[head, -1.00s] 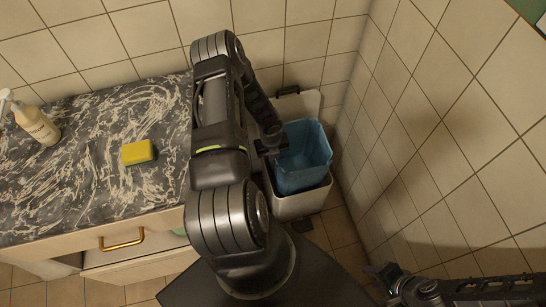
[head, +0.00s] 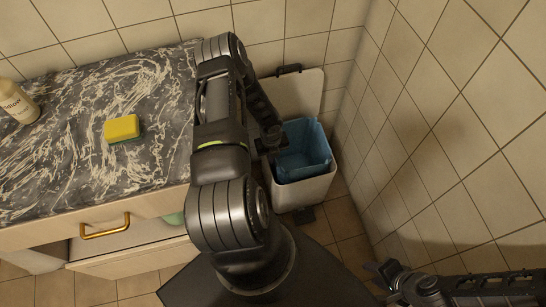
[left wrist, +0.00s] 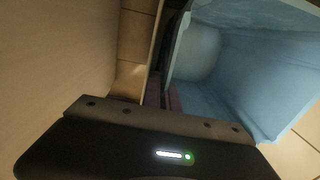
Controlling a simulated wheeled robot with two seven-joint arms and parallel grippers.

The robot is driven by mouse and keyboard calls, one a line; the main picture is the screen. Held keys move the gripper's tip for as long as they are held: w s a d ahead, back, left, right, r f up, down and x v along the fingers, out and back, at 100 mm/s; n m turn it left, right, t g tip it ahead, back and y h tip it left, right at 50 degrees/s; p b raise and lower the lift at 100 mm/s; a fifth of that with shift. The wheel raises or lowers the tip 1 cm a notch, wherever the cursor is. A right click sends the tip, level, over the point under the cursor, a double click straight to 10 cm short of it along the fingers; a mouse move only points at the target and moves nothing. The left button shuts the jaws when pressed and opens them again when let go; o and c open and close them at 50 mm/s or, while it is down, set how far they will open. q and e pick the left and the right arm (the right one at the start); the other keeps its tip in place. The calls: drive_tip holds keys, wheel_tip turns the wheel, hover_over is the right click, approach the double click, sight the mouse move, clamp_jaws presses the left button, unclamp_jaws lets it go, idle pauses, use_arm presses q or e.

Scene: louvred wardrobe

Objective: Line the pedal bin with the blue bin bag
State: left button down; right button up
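The blue bin bag (head: 303,150) sits open-mouthed inside the white pedal bin (head: 303,193), its rim standing a little above the bin's walls. The bin's lid (head: 300,92) is raised at the back against the wall. My left gripper (head: 271,142) is at the bag's left rim and looks shut on it. In the left wrist view the bag (left wrist: 240,55) fills the right side, with the fingers (left wrist: 163,92) at its left wall, partly hidden. My right gripper (head: 380,275) is at the lower right, away from the bin; its finger gap is unclear.
A marble-topped counter (head: 75,165) with a brass-handled drawer (head: 105,228) stands left of the bin. It bears a yellow sponge (head: 122,128) and a bottle (head: 17,103). A tiled wall (head: 440,130) rises close on the bin's right.

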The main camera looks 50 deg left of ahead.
use_arm(q)
wheel_tip(320, 180, down, 4)
drive_tip(key=b, duration=0.3)
drive_tip(key=shift+f+b, duration=0.15)
drive_tip(key=shift+b, duration=0.15)
drive_tip(key=shift+s+d, duration=0.1)
